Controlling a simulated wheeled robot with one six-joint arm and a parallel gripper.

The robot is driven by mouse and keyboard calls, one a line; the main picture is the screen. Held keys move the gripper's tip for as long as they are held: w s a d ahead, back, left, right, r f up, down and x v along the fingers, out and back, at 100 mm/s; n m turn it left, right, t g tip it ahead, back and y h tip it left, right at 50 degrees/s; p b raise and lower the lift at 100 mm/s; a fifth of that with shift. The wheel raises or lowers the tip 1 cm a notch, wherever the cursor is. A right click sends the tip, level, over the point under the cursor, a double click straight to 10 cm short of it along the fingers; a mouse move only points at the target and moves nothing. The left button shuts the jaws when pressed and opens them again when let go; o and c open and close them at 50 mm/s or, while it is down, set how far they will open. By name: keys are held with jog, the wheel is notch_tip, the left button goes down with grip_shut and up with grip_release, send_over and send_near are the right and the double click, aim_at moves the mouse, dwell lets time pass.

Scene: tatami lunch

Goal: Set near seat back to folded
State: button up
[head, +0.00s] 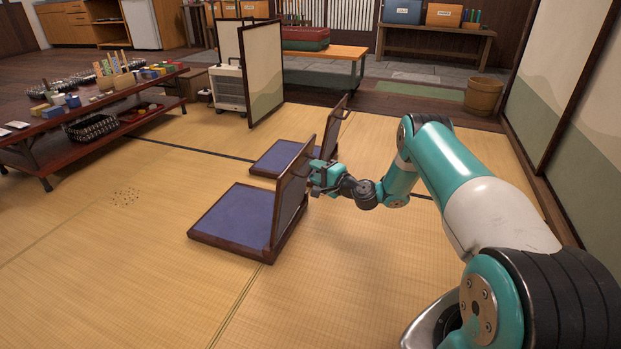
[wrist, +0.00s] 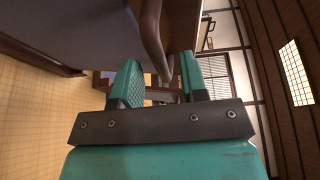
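The near seat (head: 232,217) is a low floor chair with a blue pad in a dark wooden frame. Its seat back (head: 290,192) stands raised, close to upright, at the pad's right side. My gripper (head: 318,174) is at the outer face of this back, near its upper far end. In the wrist view my gripper (wrist: 160,68) has its fingers apart, with a curved wooden bar (wrist: 152,38) of the back reaching between them. The bar lies nearer the right finger; whether it touches is unclear. The blue pad also shows in the wrist view (wrist: 75,22).
A second floor seat (head: 277,158) with its back (head: 333,130) raised stands just behind. A low red-brown shelf table (head: 100,105) with small goods is at left. A folding screen (head: 262,70) and a bench (head: 325,52) are farther back.

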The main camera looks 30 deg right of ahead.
jog(key=shift+b+x, duration=0.4)
jog(key=shift+x, duration=0.95)
grip_shut()
